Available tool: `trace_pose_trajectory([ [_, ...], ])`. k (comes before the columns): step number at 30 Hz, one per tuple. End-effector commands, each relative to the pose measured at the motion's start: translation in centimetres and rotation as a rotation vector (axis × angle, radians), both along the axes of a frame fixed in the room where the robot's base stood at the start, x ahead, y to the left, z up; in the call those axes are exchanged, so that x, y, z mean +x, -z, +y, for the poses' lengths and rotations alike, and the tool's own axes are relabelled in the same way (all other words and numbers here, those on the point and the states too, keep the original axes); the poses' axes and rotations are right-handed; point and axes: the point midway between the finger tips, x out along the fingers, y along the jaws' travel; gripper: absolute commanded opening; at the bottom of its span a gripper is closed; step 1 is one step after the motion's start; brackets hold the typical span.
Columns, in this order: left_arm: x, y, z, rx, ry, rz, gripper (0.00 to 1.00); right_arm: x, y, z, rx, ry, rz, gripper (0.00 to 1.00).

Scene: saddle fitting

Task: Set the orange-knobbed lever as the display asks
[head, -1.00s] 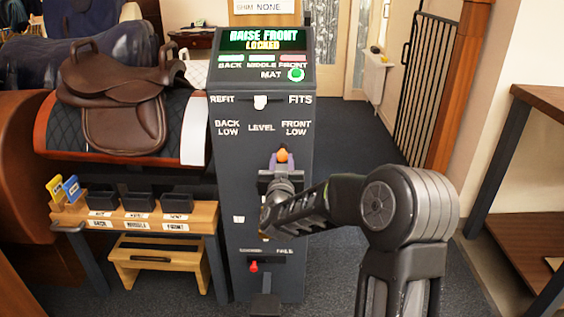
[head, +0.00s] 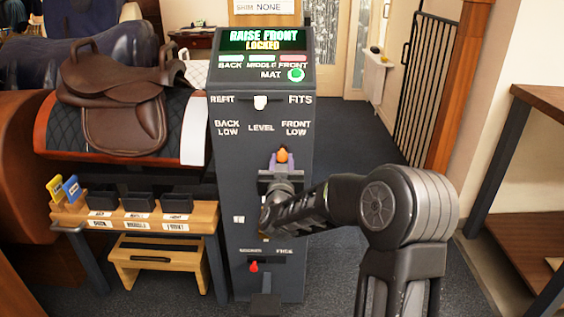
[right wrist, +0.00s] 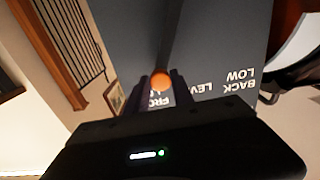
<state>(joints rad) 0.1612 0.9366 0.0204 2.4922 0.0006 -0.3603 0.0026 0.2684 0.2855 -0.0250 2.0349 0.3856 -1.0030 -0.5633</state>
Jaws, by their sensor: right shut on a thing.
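The display (head: 264,39) on the dark console (head: 225,200) reads "RAISE FRONT" and "LOCKED". The orange-knobbed lever (head: 282,156) is at the right of the console, below the "FRONT LOW" label. My right gripper (head: 281,165) is shut on the lever at its knob. In the right wrist view the orange knob (right wrist: 161,80) shows between the two fingertips (right wrist: 161,90), partly covering the "FRONT" lettering. My left gripper is not in view.
A red-knobbed lever (head: 253,267) sits low on the console, near a "FREE" label. A white slider (head: 260,102) sits between "REFIT" and "FITS". A brown saddle (head: 125,95) and a wooden bench with bins (head: 140,222) stand to the left. A shelf (head: 545,110) stands at the right.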

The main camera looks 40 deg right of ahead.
Motion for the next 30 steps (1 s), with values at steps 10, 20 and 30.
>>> trace_pose_trajectory([
  [10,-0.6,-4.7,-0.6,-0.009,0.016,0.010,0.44,2.9,-2.0,3.9,-0.259,-0.009,0.197,0.00],
  [20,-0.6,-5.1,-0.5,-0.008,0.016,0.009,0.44,3.6,-1.4,4.8,-0.347,-0.003,0.262,0.00],
  [30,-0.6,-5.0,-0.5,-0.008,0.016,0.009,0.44,3.6,-1.4,4.7,-0.346,-0.002,0.262,0.49],
])
